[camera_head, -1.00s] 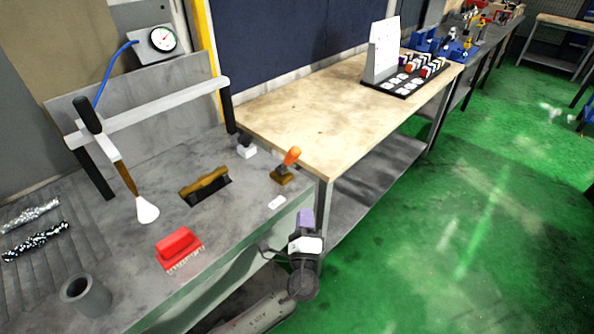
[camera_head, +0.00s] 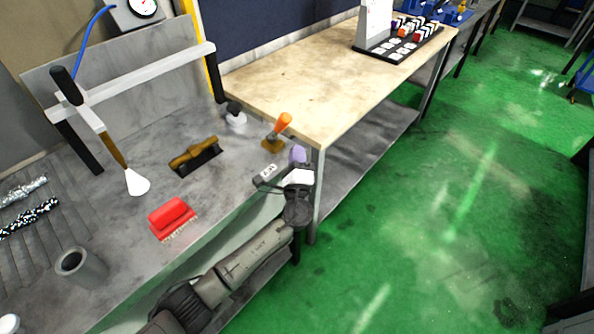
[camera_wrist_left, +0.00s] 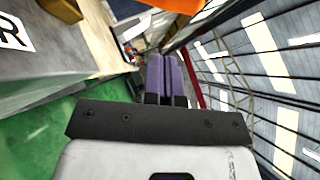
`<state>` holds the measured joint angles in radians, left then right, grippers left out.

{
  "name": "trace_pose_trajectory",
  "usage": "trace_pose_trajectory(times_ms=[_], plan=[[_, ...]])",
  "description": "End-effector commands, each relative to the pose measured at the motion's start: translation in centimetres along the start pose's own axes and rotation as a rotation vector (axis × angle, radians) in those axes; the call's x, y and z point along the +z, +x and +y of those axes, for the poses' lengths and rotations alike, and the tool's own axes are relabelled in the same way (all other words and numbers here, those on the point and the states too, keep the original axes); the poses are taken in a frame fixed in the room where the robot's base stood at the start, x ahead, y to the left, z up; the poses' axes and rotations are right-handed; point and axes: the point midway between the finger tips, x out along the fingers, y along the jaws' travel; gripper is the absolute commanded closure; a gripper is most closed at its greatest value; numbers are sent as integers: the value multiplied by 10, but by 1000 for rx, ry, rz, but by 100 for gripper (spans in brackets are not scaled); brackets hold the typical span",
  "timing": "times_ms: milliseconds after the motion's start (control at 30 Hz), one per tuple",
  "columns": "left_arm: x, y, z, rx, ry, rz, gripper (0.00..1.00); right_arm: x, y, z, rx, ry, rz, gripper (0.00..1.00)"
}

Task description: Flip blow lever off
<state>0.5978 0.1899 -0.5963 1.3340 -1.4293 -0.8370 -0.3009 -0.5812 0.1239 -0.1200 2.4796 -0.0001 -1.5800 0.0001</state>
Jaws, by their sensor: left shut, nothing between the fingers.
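The lever with an orange handle (camera_head: 282,123) stands on a small brown base (camera_head: 272,145) at the bench's right end, its handle tilted up to the right. I take it to be the blow lever. A white label reading AIR (camera_head: 268,170) lies just in front of it. My left gripper (camera_head: 298,154) has purple fingers, shut and empty, a little to the right of the lever and apart from it in the head view. In the left wrist view the shut fingers (camera_wrist_left: 167,76) point away; part of the label (camera_wrist_left: 14,33) and the brown base (camera_wrist_left: 62,9) show upper left.
A red brush-like block (camera_head: 172,217), a brown-handled tool (camera_head: 194,154) and a grey cup (camera_head: 80,268) are on the grey bench. A black-knobbed white fitting (camera_head: 235,113) stands left of the lever. A wooden table (camera_head: 300,90) adjoins behind. Green floor at right is open.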

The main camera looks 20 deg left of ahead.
Motion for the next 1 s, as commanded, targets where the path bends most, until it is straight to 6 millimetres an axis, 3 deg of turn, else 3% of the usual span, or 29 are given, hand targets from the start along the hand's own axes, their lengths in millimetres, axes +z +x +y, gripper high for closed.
trace_pose_trajectory(times_ms=[100, 400, 1000], plan=[[0, 21, 0, -1, 1, -2, 100, 1, 4, -1, -2, 2, 0, 57], [24, 42, 0, -1, 1, 0, 100, 0, 0, -2, -5, 6, 1, 57], [29, 47, -1, 3, -3, 1, 100, -1, -1, -1, -3, 4, 2, 57]])
